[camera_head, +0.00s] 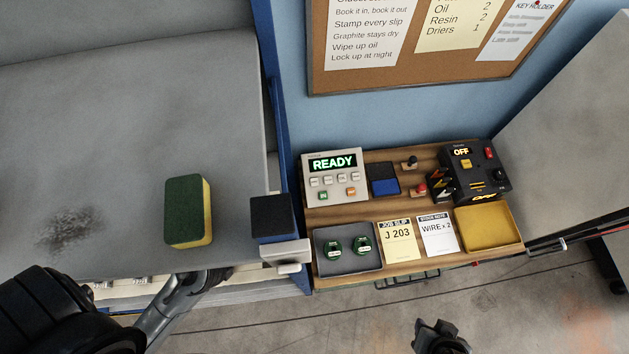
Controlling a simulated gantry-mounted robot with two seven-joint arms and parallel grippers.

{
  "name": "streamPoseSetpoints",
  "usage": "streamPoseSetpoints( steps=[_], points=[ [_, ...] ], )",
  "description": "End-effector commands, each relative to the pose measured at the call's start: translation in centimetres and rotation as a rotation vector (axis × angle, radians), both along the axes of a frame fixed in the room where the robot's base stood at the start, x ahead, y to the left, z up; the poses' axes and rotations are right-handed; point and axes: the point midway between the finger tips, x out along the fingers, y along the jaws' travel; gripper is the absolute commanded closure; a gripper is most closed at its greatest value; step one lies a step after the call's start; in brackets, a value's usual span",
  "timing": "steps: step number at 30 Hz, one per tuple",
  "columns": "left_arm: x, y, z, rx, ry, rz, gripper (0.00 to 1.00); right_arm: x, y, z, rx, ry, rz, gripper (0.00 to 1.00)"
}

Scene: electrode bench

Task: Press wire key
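A pale control panel (336,178) stands on the wooden board. Its display (333,163) reads READY in green. Below the display are a row of small white keys (328,180), a green key (323,195) and an orange key (351,191). The key labels are too small to read, so I cannot tell which is the wire key. My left arm shows at the lower left, with no clear fingers in view. My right gripper (441,338) is a dark shape at the bottom edge, well below the panel; its opening cannot be made out. Nothing touches the panel.
A sponge (187,211) lies left.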

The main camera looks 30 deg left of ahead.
Motion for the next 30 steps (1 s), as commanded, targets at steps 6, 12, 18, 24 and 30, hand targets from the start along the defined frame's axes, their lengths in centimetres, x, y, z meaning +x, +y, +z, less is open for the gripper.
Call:
streamPoseSetpoints(
  steps=[6, 12, 18, 24, 30],
  points=[
    [0.00, 0.03, 0.00, 0.001, 0.000, -0.001, 1.00, -0.01, -0.10, -0.02, -0.004, 0.000, 0.003, 1.00],
    [-0.02, 0.18, -0.02, 0.008, 0.000, -0.005, 1.00, -0.01, -0.24, -0.03, -0.009, 0.000, 0.006, 1.00],
    [-0.03, 0.32, -0.04, 0.013, 0.000, -0.008, 1.00, -0.02, -0.24, -0.02, -0.009, 0.000, 0.006, 1.00],
    [-0.02, 0.32, -0.04, 0.014, 0.000, -0.009, 1.00, -0.01, -0.20, -0.02, -0.008, 0.000, 0.006, 1.00],
    [-0.01, 0.26, -0.03, 0.011, -0.001, -0.007, 1.00, -0.01, -0.08, 0.00, -0.004, -0.001, 0.002, 1.00]
  ],
)
